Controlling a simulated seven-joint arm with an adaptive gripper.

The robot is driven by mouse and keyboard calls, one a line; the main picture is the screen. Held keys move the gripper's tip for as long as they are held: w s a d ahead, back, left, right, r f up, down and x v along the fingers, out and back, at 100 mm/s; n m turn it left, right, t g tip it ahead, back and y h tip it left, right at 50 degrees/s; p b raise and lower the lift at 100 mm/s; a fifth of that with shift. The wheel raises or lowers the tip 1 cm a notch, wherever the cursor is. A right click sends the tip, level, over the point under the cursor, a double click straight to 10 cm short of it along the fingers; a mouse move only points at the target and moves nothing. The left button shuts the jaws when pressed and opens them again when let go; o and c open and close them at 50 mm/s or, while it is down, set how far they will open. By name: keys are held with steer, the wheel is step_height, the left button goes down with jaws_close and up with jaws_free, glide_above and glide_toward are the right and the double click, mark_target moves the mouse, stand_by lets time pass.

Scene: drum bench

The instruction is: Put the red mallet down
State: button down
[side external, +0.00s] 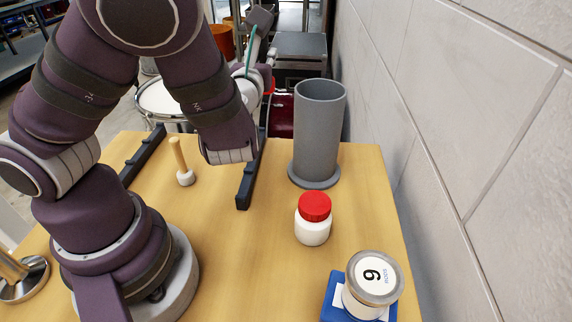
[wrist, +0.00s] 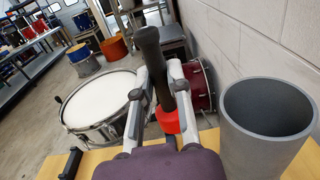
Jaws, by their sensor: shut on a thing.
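The red mallet shows in the wrist view, with a dark handle (wrist: 149,44) rising up and a red head (wrist: 168,120) low between the fingers. My gripper (wrist: 168,85) is shut on the mallet's dark handle. In the side external view my gripper (side external: 262,68) is raised beyond the far end of the bench, left of the grey cylinder. There the dark handle end (side external: 261,19) sticks up and the red head (side external: 271,86) is mostly hidden behind my gripper. Two dark notched rails, left (side external: 145,157) and right (side external: 249,176), lie on the wooden bench (side external: 225,255).
A tall grey cylinder (side external: 318,125) stands near the wall (side external: 450,110). A white bottle with a red lid (side external: 313,220) and a jar marked 9 (side external: 371,285) stand nearer. A small mallet with a pale head (side external: 185,177) stands between the rails. A drum (wrist: 100,98) is beyond the bench.

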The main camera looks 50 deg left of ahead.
steer(key=w+d+r+m+t+h, duration=0.1)
steer(key=d+r+m+t+h, duration=0.2)
steer(key=d+h, duration=0.4)
steer(key=shift+w+d+r+m+t, duration=0.2)
steer(key=shift+w+d+m+t, duration=0.25)
steer(key=shift+d+m, duration=0.55)
steer(key=shift+a, duration=0.1)
steer(key=shift+a, duration=0.1)
